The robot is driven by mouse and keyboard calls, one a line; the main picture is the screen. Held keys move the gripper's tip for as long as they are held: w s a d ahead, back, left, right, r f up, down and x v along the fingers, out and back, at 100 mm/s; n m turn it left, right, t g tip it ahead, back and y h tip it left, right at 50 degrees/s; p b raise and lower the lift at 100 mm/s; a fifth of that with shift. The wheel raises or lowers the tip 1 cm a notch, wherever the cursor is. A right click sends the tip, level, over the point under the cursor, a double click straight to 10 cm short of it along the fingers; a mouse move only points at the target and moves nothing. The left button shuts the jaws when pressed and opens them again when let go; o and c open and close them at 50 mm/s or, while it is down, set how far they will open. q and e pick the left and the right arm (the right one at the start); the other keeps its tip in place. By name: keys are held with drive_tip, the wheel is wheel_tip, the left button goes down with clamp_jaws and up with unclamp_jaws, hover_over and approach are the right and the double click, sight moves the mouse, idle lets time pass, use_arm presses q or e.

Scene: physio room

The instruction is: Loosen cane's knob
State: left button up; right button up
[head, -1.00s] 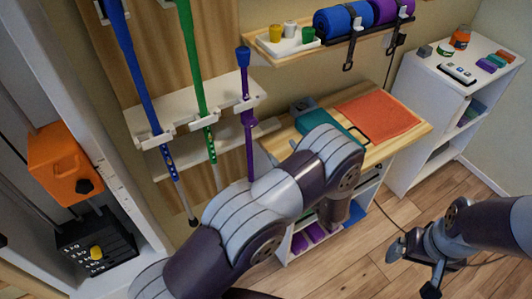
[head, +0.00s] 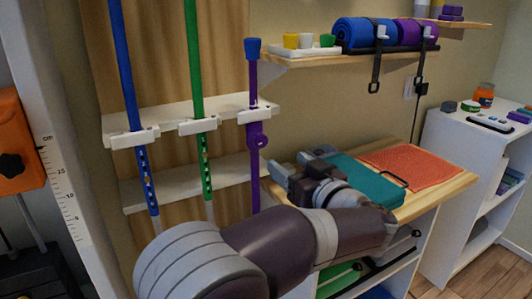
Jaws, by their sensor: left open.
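A purple cane (head: 253,172) with a blue top stands upright in the white rack (head: 170,115). Its round purple knob (head: 258,142) sits just below the rack's clip. A blue cane (head: 122,60) and a green cane (head: 194,60) stand to its left, with rows of holes low on their shafts. My left gripper (head: 291,169) is open, just right of and below the knob, and looks apart from it. My left arm crosses the lower middle and hides the purple cane's lower end. My right gripper is out of view.
A wooden-topped cabinet (head: 440,192) right of the canes bears a teal item (head: 365,180) and an orange towel (head: 415,163). A shelf (head: 300,60) above holds cups and rolled mats. A white cabinet (head: 465,140) stands at far right.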

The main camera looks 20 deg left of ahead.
sight(263, 144)
use_arm(q)
drive_tip(key=b+x, duration=0.2)
drive_tip(key=x, duration=0.7)
drive_tip(key=shift+w+a+f, duration=0.15)
drive_tip(key=shift+a, duration=0.15)
drive_tip(key=shift+w+a, duration=0.35)
drive_tip(key=shift+a, duration=0.05)
drive_tip(key=c, duration=1)
